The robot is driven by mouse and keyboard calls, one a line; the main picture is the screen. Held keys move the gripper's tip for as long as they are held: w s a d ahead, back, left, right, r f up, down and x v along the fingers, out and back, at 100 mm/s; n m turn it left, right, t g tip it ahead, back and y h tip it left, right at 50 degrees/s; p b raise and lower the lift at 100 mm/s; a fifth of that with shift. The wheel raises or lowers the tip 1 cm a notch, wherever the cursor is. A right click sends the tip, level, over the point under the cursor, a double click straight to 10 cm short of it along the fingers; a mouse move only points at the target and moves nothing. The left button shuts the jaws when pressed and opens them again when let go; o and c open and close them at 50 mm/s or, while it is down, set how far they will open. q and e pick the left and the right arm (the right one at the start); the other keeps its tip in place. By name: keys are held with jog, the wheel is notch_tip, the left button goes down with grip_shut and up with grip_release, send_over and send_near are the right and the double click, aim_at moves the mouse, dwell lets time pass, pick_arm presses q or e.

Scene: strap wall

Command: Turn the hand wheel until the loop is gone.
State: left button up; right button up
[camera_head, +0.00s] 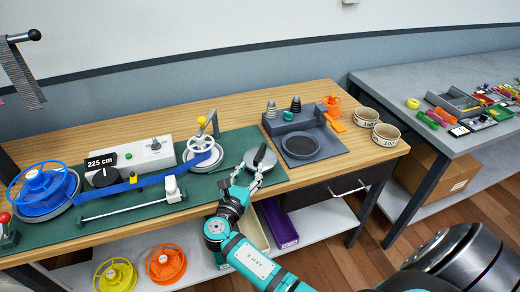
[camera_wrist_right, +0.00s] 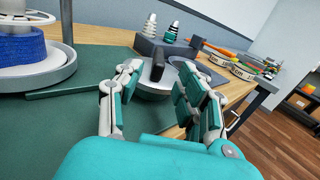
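A round grey disc with a dark upright handle, seemingly the hand wheel (camera_head: 260,158), sits at the right end of the green mat. In the right wrist view its dark handle (camera_wrist_right: 157,67) stands ahead, between my fingers. My right gripper (camera_head: 252,172) is open at the wheel's near side; whether a finger touches it I cannot tell. A blue strap (camera_head: 125,187) runs from the large blue spool (camera_head: 42,190) toward the white reel (camera_head: 203,154). Blue winding shows on the reel (camera_wrist_right: 22,50) in the right wrist view. No clear slack loop shows. My left gripper is not in view.
A grey control box (camera_head: 145,155) with a "225 cm" label stands behind the strap. Yellow (camera_head: 115,275) and orange (camera_head: 166,263) spools lie on the lower shelf.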

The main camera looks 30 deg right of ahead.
aim_at(260, 151)
jog(key=x, duration=0.8)
jog(key=shift+p, duration=0.4)
jog(key=shift+w+d, duration=0.4)
jog(key=shift+d, duration=0.05)
jog(key=c, duration=0.6)
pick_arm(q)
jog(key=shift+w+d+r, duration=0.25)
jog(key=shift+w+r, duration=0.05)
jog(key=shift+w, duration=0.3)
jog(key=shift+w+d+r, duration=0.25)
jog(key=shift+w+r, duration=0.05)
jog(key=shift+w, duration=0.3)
pick_arm(e)
grip_shut()
